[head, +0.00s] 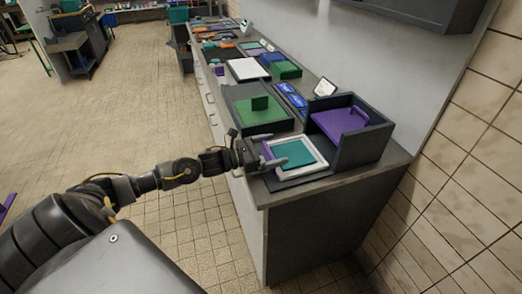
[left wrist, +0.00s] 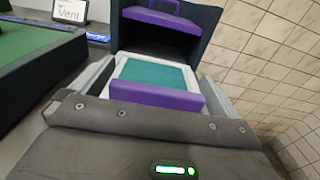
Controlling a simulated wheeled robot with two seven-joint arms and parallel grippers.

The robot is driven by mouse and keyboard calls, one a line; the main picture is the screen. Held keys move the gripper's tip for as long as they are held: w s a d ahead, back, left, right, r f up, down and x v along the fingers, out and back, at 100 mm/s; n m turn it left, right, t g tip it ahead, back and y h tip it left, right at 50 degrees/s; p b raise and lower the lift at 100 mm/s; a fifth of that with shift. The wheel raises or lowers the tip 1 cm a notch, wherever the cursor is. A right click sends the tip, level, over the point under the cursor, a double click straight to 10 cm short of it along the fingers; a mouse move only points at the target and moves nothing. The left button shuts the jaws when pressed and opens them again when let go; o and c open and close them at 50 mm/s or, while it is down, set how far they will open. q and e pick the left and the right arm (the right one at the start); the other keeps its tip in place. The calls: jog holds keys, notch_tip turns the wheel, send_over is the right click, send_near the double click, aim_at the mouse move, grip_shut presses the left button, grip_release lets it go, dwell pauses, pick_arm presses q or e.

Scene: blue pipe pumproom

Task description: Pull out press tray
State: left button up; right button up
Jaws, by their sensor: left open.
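The press (head: 376,143) is a dark open-fronted box at the near end of the counter, with a purple plate with a handle (head: 340,122) in its upper part. The press tray (head: 318,152) is white-rimmed with a teal middle and lies in front of the box on a dark base. Its purple front bar (left wrist: 157,97) faces my left gripper (head: 275,151). The left gripper is open, its two fingers on either side of the tray's front end. In the left wrist view the bar lies between the fingers (left wrist: 157,88); contact cannot be told. My right gripper is not in view.
A green block on a dark tray (head: 233,102) stands left of the press. A small sign (head: 325,87) and blue labels (head: 290,95) are behind. More trays line the counter further back. A tiled wall (head: 455,160) is at right; the floor in front is clear.

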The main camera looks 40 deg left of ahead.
pick_arm(q)
jog(key=b+v, duration=0.2)
jog(key=v, duration=0.6)
jog(key=shift+s+a, duration=0.2)
jog(key=shift+s, duration=0.1)
jog(key=shift+s+a+r, duration=0.1)
jog(key=shift+s+a, duration=0.3)
jog(key=shift+s, duration=0.2)
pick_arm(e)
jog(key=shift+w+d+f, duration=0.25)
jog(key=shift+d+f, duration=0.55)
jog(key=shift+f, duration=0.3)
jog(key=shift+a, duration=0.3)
